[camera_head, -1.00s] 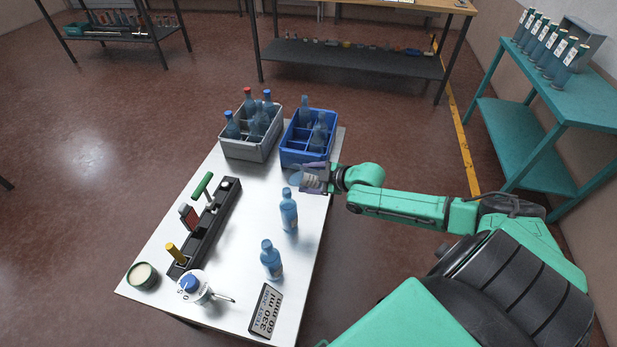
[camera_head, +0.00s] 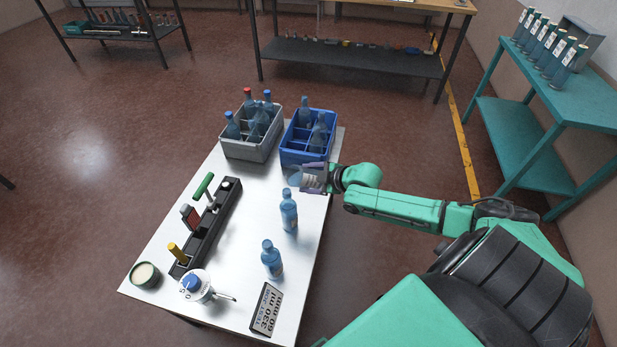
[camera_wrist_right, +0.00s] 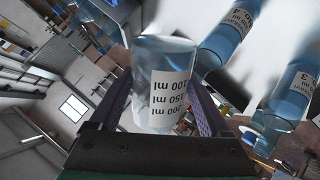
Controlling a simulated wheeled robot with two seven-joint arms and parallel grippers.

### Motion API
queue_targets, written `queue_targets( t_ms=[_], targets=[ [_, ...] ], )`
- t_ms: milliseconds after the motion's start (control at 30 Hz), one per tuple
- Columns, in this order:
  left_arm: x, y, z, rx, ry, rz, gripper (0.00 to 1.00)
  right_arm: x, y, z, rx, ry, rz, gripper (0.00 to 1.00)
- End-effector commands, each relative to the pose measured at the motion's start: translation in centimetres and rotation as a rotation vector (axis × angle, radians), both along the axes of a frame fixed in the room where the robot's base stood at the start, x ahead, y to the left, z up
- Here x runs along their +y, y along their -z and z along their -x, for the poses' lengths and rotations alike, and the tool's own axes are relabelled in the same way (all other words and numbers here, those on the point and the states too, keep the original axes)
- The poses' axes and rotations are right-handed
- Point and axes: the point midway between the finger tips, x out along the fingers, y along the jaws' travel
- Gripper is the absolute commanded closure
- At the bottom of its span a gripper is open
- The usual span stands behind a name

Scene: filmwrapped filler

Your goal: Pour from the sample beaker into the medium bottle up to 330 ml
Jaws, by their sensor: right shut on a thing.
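My right gripper (camera_head: 313,180) is shut on a clear beaker (camera_head: 293,175), above the right side of the table near the blue crate. In the right wrist view the beaker (camera_wrist_right: 165,85) sits between both fingers, with a white label marked 100, 150 and 200 ml. It looks tilted; its liquid level is unclear. Two blue bottles stand upright on the table: one (camera_head: 289,212) just below the gripper in the picture, another (camera_head: 271,260) nearer. I cannot tell which is the medium bottle. My left gripper is out of view.
A grey crate (camera_head: 234,149) and a blue crate (camera_head: 301,158) hold bottles at the table's far end.

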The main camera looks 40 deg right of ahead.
Motion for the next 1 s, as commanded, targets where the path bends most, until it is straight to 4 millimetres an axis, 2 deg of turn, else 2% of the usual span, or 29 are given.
queue_targets(
  t_ms=[1000],
  targets=[
    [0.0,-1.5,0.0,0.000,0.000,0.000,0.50,0.0,-0.8,-0.1,0.015,0.000,0.085,0.97]
  ],
)
